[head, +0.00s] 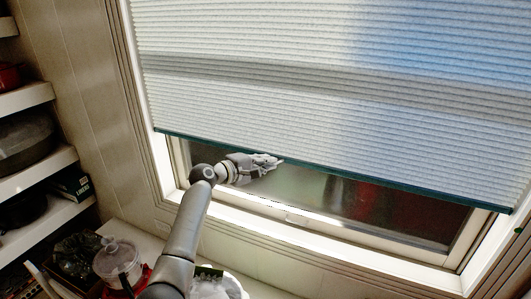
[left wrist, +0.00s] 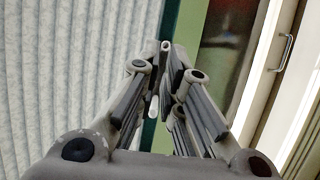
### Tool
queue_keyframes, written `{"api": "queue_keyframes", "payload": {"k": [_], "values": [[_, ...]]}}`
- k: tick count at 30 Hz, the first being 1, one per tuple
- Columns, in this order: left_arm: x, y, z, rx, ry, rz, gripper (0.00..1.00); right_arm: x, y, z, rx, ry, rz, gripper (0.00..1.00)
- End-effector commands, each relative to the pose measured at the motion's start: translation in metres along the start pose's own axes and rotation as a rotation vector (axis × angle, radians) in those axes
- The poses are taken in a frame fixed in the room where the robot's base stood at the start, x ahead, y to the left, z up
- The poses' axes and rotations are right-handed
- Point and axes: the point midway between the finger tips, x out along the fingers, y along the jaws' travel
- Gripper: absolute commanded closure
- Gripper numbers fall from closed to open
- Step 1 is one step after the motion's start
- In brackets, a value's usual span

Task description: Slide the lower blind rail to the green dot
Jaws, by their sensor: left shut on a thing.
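The lower blind rail (head: 400,186) is a thin dark teal bar along the bottom of the pleated blind (head: 300,110). It slopes down to the right in the head view, above a strip of uncovered window. My left gripper (head: 276,161) is shut on the rail, left of its middle. In the left wrist view the rail (left wrist: 171,20) runs up past the fingertips (left wrist: 165,52), which hide part of it. A small green dot (head: 518,231) shows on the right window frame, lower than the rail's right end. My right gripper is not in view.
The window sill (head: 330,245) runs below the uncovered glass. Shelves (head: 25,98) with dark pots stand at the left. A clear jar (head: 117,262) and other goods crowd the lower left. A metal handle (left wrist: 286,52) shows in the left wrist view.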

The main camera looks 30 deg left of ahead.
Motion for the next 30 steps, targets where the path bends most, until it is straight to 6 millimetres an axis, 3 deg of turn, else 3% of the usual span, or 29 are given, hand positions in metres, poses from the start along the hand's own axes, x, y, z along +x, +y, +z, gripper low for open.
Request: {"api": "queue_keyframes", "payload": {"k": [1,6,20,21,25,30], "values": [[0.003,-0.013,-0.001,-0.003,-0.001,-0.002,1.00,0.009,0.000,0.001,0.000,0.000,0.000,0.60],[0.006,-0.027,-0.002,-0.002,-0.002,-0.001,1.00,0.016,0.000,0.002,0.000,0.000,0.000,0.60],[0.007,-0.030,-0.002,-0.001,-0.001,0.000,1.00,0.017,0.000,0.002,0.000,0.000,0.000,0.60],[0.007,-0.030,-0.002,-0.001,-0.001,0.000,0.90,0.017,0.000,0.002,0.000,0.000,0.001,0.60],[0.007,-0.030,-0.002,-0.001,-0.001,0.000,0.73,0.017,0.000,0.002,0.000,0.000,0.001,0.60],[0.007,-0.029,-0.002,-0.001,-0.001,0.001,0.71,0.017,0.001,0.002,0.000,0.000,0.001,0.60]]}}
